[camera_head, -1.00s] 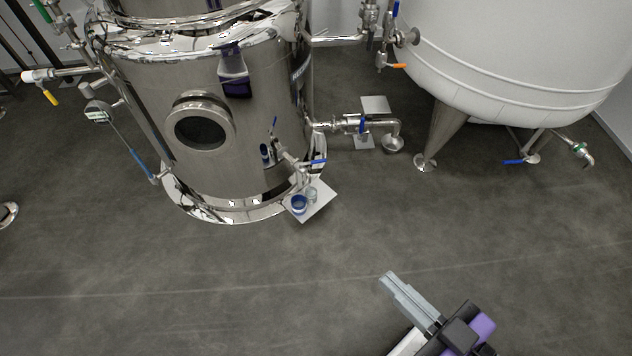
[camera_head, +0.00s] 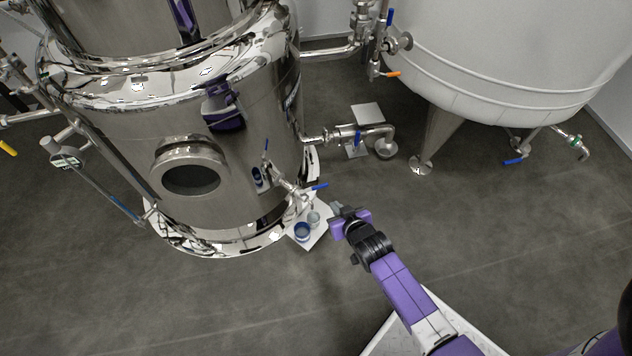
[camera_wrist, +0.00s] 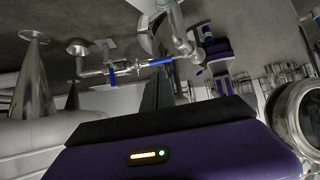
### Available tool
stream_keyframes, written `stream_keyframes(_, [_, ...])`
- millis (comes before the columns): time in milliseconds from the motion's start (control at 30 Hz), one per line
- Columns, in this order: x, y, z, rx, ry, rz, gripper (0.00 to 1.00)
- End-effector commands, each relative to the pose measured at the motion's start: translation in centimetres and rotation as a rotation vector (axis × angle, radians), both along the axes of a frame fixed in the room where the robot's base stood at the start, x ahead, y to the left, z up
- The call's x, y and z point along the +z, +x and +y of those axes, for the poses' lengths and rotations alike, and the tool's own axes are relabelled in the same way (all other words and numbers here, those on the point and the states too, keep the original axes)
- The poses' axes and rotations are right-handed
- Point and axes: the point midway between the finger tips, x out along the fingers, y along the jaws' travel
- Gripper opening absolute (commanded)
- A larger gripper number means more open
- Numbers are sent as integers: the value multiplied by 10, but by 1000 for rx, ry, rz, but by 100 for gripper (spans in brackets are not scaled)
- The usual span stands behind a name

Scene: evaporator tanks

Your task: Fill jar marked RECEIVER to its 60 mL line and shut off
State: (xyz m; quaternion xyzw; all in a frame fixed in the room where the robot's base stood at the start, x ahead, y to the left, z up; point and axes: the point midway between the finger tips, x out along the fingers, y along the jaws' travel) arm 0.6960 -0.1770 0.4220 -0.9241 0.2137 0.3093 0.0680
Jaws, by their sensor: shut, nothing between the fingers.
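A small tap with a blue lever (camera_head: 320,186) sticks out low on the steel tank. Below it, a white plate (camera_head: 322,238) holds a dark-blue-topped jar (camera_head: 302,231) and a paler clear jar (camera_head: 313,218). No RECEIVER label or fill line is readable, and I cannot tell whether liquid flows. My gripper (camera_head: 337,206) is shut and empty, just right of the plate and below the lever's tip, apparently apart from both. In the wrist view a blue lever (camera_wrist: 161,61) shows beyond the purple gripper body; the jars cannot be made out there.
The steel tank (camera_head: 225,140) fills the left, with a round porthole (camera_head: 190,178). A pipe with a blue-handled valve (camera_head: 358,135) lies behind the tap. A white tank on legs (camera_head: 500,60) stands at right. The floor in front is clear.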

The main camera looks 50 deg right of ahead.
Motion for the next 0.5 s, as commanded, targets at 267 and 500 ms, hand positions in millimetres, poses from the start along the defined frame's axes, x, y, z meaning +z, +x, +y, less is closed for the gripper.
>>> stream_keyframes(267, [-34,-8,0,-21,40,66,0])
stream_keyframes(500, [-64,22,-15,-21,39,64,0])
